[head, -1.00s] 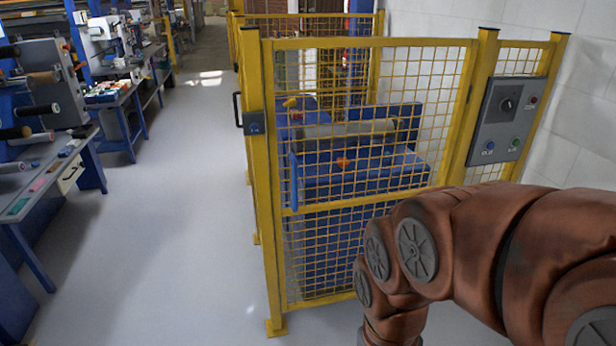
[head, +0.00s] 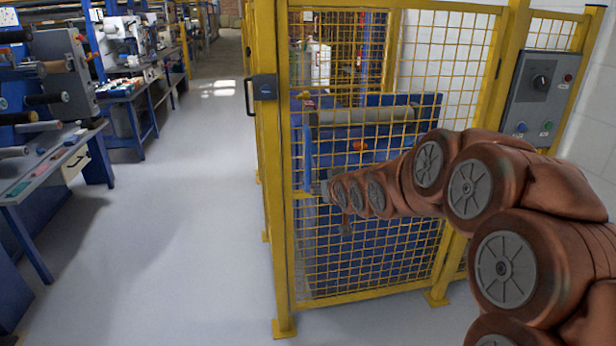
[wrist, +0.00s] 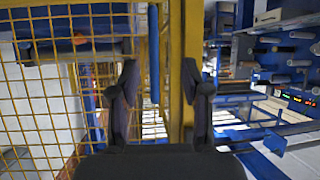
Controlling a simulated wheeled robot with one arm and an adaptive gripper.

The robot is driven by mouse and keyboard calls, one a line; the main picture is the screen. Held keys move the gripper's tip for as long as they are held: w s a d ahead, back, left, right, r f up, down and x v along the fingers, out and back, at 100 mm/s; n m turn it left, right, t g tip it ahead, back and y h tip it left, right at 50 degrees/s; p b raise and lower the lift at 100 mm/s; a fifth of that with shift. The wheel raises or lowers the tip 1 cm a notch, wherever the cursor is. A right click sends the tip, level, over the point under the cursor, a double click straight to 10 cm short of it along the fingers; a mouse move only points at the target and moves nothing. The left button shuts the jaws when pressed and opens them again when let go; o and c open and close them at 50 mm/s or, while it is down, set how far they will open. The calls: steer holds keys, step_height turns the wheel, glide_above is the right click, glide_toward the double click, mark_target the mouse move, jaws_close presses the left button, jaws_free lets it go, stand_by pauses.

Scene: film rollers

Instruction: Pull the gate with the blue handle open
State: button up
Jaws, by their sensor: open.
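The gate (head: 402,284) is a yellow frame with wire mesh and looks shut against the yellow post on its left. Its blue handle (head: 307,146) is an upright bar near the gate's left edge. My gripper (head: 322,188) is in front of the mesh, close to the handle's lower end. In the wrist view the handle (wrist: 154,55) stands upright beyond and between the two dark fingers of my gripper (wrist: 160,85). The fingers are apart with nothing between their tips. I cannot tell the exact gap between fingertips and handle.
A control panel (head: 538,94) hangs on the fence at right. Behind the mesh is a blue machine with a grey roller (head: 365,116). A dark latch box (head: 265,87) sits on the left post. Workbenches (head: 50,165) line the left; the grey floor between is clear.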

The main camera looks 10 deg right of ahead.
mark_target(309, 162)
steer(key=shift+w+a+f+n+t+y+b, duration=0.25)
steer(key=shift+w+t+b, duration=0.6)
steer(key=shift+w, duration=2.15)
steer(key=shift+w+m+t+y+b, duration=0.1)
steer(key=shift+w+t+y+b, duration=0.5)
steer(key=shift+w, duration=2.35)
steer(key=shift+w+a+f+n+t+y+b, duration=0.15)
steer(key=shift+w+t+b, duration=0.9)
steer(key=shift+w, duration=1.95)
steer(key=shift+c, duration=0.4)
jaws_close()
